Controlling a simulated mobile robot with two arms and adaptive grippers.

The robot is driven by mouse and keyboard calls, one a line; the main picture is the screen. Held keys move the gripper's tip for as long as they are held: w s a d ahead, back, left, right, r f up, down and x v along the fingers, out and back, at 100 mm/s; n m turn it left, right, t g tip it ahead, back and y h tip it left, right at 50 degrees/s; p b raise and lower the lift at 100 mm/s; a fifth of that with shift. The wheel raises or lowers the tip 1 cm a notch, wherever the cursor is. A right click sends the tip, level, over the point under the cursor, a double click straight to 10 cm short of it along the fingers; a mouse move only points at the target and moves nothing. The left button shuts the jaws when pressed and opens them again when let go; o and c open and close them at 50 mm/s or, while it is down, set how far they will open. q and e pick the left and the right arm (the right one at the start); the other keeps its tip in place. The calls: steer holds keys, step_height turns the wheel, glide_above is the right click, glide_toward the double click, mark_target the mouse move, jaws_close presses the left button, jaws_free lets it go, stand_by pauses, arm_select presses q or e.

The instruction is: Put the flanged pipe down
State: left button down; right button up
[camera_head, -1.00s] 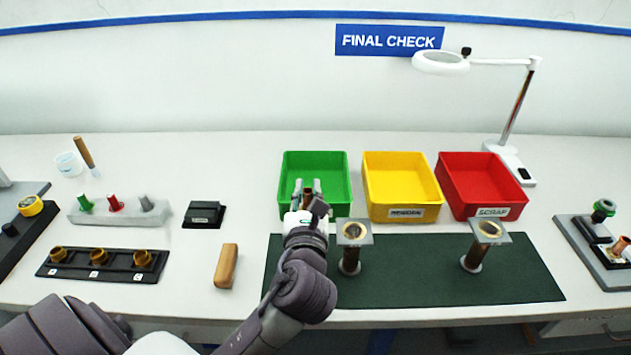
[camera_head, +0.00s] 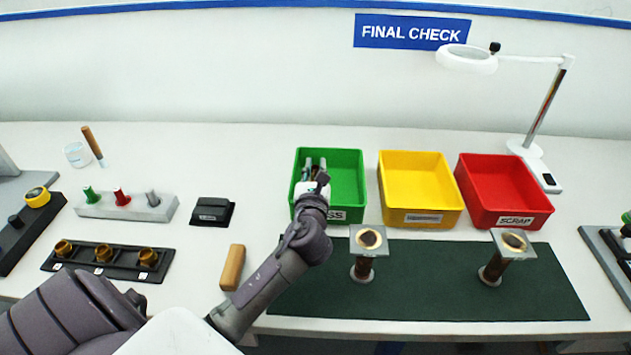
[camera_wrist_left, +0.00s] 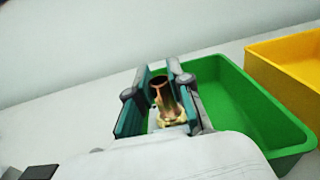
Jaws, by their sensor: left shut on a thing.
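My left gripper (camera_head: 315,172) reaches over the green bin (camera_head: 349,190), near its left side. In the left wrist view my left gripper (camera_wrist_left: 160,100) is shut on a copper-coloured pipe (camera_wrist_left: 165,92) with an open round end. The pipe is mostly hidden by the gripper in the head view. The green bin (camera_wrist_left: 240,105) lies below and to the right of the fingers in the wrist view. Two more flanged pipes, one at the middle (camera_head: 364,262) and one at the right (camera_head: 497,262), stand upright on the dark green mat (camera_head: 430,290). My right gripper is not in view.
A yellow bin (camera_head: 420,205) and a red bin (camera_head: 506,205) stand right of the green one. A magnifier lamp (camera_head: 467,58) is behind. At left are a rack of plugs (camera_head: 125,207), a black ring holder (camera_head: 105,262) and a wooden block (camera_head: 232,267).

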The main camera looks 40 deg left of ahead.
arm_select(q)
step_height(320, 180, down, 3)
steer(key=shift+f, duration=0.2)
steer(key=shift+f+b, duration=0.2)
steer(key=shift+b, duration=0.1)
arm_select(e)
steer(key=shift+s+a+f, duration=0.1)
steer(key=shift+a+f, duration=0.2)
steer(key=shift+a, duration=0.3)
arm_select(q)
steer(key=shift+f, duration=0.1)
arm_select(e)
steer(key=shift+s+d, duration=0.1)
arm_select(q)
steer(key=shift+f+b, duration=0.3)
steer(key=shift+f, duration=0.2)
steer(key=c, duration=1.1)
jaws_free()
steer(key=shift+s, duration=0.1)
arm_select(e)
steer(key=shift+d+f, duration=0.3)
arm_select(q)
steer(key=shift+o, duration=0.2)
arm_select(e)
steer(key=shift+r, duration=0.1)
